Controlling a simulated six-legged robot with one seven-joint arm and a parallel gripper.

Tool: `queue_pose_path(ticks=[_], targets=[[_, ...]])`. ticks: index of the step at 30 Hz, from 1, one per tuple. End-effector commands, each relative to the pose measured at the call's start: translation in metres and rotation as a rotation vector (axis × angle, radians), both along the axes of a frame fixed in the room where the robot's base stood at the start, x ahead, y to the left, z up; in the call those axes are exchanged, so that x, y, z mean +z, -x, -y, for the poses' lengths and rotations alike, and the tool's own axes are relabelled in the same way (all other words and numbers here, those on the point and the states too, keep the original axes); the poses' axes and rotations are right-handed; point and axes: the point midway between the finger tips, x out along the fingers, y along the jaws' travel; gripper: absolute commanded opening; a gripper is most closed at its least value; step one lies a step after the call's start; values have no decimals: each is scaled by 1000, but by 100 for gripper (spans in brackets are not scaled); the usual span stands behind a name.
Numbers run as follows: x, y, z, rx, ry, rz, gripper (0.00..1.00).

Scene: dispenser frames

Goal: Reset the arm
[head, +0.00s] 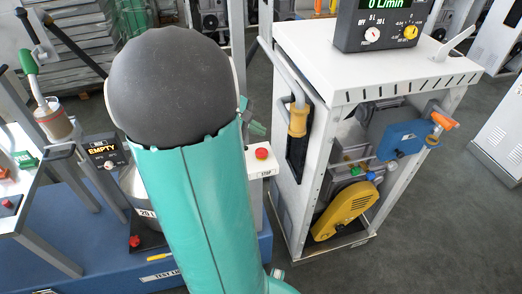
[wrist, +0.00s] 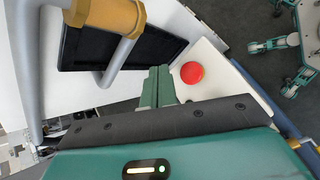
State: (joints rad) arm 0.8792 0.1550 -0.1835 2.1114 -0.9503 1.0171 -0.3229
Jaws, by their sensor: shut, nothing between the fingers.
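My gripper (wrist: 158,84) shows in the wrist view as two green fingers held together with nothing between them. The fingertips are left of a red button (wrist: 191,72) on a white panel; I cannot tell whether they touch anything. In the head view my green arm link with its dark round cap fills the centre-left and hides most of my gripper. The red button (head: 262,153) shows just right of my arm there, on a white panel marked STOP.
A white dispenser cabinet (head: 345,72) stands right of my arm, with a yellow-gripped nozzle (head: 298,118) on its side. This nozzle (wrist: 112,14) and a dark recess (wrist: 140,48) are close to my fingers. A blue base (head: 215,262) lies below. Grey floor (head: 440,215) is open at right.

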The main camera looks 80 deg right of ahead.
Motion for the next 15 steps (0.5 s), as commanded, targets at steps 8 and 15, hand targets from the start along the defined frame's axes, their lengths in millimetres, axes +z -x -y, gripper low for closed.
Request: queue_pose_path(ticks=[8, 15], targets=[[0, 0, 0, 0, 0, 0, 0], [7, -24, -17, 20, 11, 63, 0]])
